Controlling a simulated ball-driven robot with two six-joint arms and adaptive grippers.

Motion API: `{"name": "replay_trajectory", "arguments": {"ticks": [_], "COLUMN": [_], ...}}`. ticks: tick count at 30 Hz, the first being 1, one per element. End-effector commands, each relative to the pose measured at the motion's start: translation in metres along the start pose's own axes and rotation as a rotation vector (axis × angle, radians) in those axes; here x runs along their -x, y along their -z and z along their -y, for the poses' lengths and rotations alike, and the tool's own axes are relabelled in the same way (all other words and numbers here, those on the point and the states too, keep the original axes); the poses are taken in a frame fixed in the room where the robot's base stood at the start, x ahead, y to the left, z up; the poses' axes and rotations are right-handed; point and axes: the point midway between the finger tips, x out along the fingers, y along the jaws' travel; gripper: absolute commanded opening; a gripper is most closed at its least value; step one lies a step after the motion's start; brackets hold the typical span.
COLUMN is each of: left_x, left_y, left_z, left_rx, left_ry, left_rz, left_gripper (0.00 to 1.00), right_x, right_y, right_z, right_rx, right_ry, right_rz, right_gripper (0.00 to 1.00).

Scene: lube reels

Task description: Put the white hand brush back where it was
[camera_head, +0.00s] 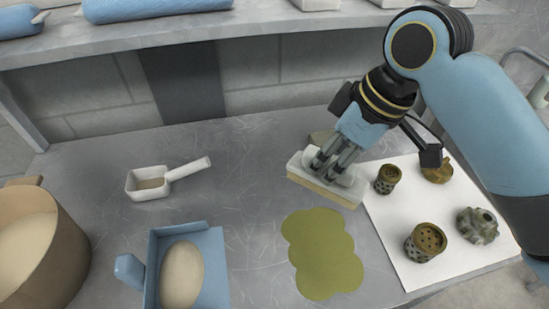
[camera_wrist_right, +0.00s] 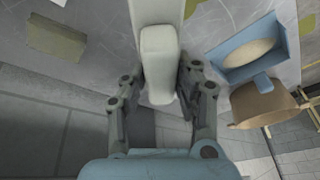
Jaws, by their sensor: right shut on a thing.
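The white hand brush (camera_head: 346,189) has a pale body with tan bristles along its lower side. My right gripper (camera_head: 335,163) is shut on it, between the back wall and the olive-green spill (camera_head: 322,255). The bristles face down; whether they touch the bench cannot be told. In the right wrist view the brush's pale handle (camera_wrist_right: 157,62) lies between the two fingers. The fingers cover part of the brush in the head view. My left gripper is not in view.
A white sheet (camera_head: 398,222) with several metal parts lies right of the spill. An olive block (camera_wrist_right: 57,38) sits behind the gripper. A white scoop (camera_head: 152,188), a blue dustpan (camera_head: 215,262) with a pale heap and a tan tub (camera_head: 70,250) stand left. The bench between scoop and brush is clear.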

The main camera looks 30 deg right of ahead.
Motion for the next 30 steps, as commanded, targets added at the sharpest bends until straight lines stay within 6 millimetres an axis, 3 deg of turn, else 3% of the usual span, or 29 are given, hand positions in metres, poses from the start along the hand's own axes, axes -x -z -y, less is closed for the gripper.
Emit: {"name": "replay_trajectory", "arguments": {"ticks": [2,6,15,20,25,30], "left_x": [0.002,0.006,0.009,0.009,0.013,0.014], "left_y": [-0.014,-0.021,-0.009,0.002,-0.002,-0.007], "left_z": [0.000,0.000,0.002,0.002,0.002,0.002], "left_rx": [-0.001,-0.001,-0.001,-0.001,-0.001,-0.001], "left_ry": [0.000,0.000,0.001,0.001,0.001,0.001], "left_rz": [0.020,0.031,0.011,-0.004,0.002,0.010], "left_gripper": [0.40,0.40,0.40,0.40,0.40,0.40], "right_x": [-0.009,-0.036,-0.087,-0.098,-0.122,-0.132], "right_y": [0.009,0.033,0.073,0.076,0.068,0.065], "right_z": [-0.005,-0.019,-0.046,-0.050,-0.051,-0.052], "right_rx": [-0.003,-0.003,0.000,0.000,0.000,0.000], "right_ry": [0.002,0.003,0.000,0.001,0.002,0.000], "right_rz": [-0.003,-0.002,-0.001,0.001,0.001,-0.001], "right_gripper": [0.00,0.00,0.00,0.00,0.00,0.00]}}
